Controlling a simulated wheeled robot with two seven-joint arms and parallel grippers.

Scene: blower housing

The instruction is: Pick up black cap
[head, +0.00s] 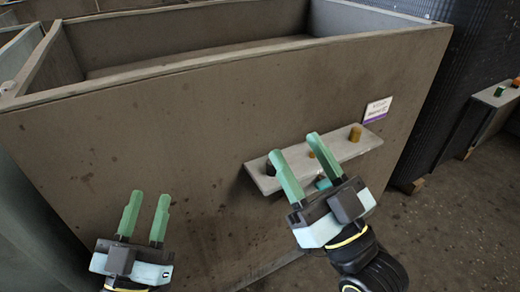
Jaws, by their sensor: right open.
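A dark cap, seemingly the black cap (269,168), stands near the left end of a grey shelf (348,150) on the front of the large bin. A finger of my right gripper partly hides it. My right gripper (296,147) is open, its green fingers pointing up over the shelf in the picture. Nothing shows held between them. My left gripper (148,198) is open and empty at the lower left, in front of the bin wall and well apart from the shelf.
A brown-orange cap (355,133) stands near the shelf's right end, below a white label (377,109). Another small yellowish piece (311,155) shows between my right fingers. The bin's front wall (180,130) is close. A second shelf (497,96) with caps is at far right.

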